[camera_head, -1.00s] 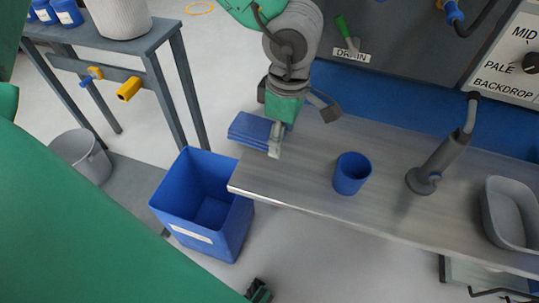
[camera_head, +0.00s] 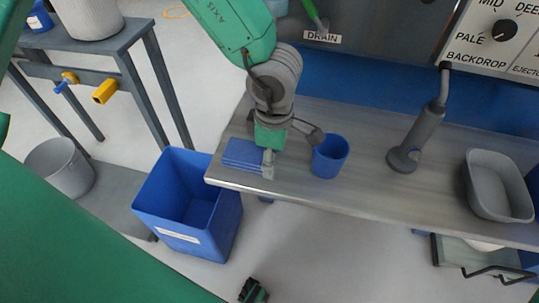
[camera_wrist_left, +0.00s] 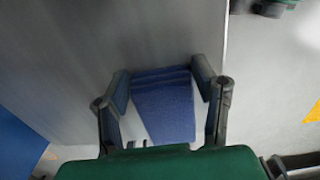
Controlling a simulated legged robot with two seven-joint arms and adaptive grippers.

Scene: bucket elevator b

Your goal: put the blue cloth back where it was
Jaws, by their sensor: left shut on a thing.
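The blue cloth (camera_head: 243,154) is a flat folded stack at the left end of the metal bench (camera_head: 300,195). My left gripper (camera_head: 268,165) is shut on it; in the left wrist view the cloth (camera_wrist_left: 163,105) lies between the two fingers (camera_wrist_left: 160,95). The cloth is over the bench top near its left front corner. I cannot tell whether it touches the surface. The finger and wrist hide its right edge in the head view.
A blue cup (camera_head: 330,157) stands close to the right of my left gripper. A grey hose nozzle (camera_head: 415,140) and a grey tub (camera_head: 497,187) are farther right. A blue bin (camera_head: 187,205) stands on the floor left of the bench. Bench between cup and nozzle is clear.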

